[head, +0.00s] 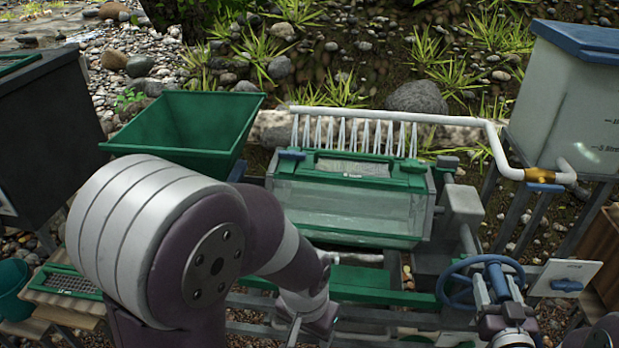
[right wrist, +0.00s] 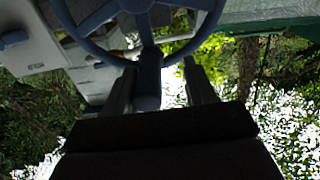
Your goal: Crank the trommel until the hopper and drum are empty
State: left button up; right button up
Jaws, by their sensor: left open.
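The green hopper (head: 190,122) stands at the left, its visible inner walls bare; its lower part is hidden behind my left arm. The trommel housing (head: 350,207) has a clear front and green lid; I cannot make out the drum's contents. The blue crank wheel (head: 455,284) is at the lower right, and in the right wrist view the wheel (right wrist: 100,18) fills the top. My right gripper (head: 493,284) is at the wheel, its fingers (right wrist: 158,85) apart on either side of a blue handle (right wrist: 148,68). My left gripper (head: 308,328) is low in front of the trommel, fingers mostly hidden.
A white spray pipe (head: 440,119) runs above the trommel to a brass valve (head: 538,175) and a pale tank (head: 572,100) at right. A dark bin (head: 45,120) stands at left. A white panel (head: 562,278) with a blue lever sits right of the wheel.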

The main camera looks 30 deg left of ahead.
jog(key=p+v, duration=0.1)
jog(key=v, duration=0.8)
